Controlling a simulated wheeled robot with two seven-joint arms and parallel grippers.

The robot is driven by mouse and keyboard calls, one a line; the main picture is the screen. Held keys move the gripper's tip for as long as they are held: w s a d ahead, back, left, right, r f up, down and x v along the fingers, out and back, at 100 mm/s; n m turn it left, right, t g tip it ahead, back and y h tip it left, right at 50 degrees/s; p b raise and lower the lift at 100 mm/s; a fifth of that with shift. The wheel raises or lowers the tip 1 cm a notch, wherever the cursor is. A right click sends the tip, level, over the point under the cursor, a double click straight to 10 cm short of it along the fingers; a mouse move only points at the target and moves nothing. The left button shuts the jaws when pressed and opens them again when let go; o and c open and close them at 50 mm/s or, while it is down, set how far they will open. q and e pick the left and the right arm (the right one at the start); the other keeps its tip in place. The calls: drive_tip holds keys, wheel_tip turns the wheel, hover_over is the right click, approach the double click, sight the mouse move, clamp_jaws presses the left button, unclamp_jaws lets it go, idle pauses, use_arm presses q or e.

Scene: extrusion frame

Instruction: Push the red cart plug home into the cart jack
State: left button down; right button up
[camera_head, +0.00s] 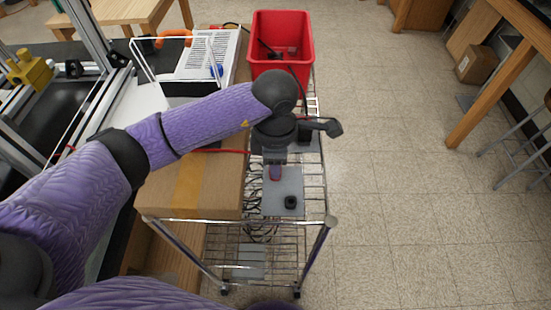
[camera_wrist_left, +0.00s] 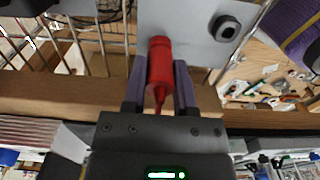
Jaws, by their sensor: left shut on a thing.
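My left gripper (camera_head: 275,170) points down over a grey plate (camera_head: 270,205) on the wire cart. In the left wrist view, the gripper (camera_wrist_left: 160,75) is shut on the red plug (camera_wrist_left: 160,62), with a dark finger on each side. The plug's far end overlaps the grey plate (camera_wrist_left: 180,40); whether it touches or enters anything there is hidden. A black round fitting with a hole (camera_wrist_left: 225,28), which may be a jack, stands on the plate, apart from the plug. It also shows in the head view (camera_head: 290,202). My right gripper is not in view.
A cardboard box (camera_head: 215,200) lies left of the plate on the cart. A red bin (camera_head: 281,45) stands at the cart's far end. Dark cables hang beside the plate, and a thin red cable (camera_head: 222,150) runs left.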

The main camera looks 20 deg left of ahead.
use_arm(q)
drive_tip(key=shift+f, duration=0.2)
drive_tip(key=shift+c, duration=1.6)
unclamp_jaws()
wheel_tip(320, 180, up, 10)
drive_tip(key=shift+f+p, duration=0.1)
drive_tip(key=shift+p, duration=0.7)
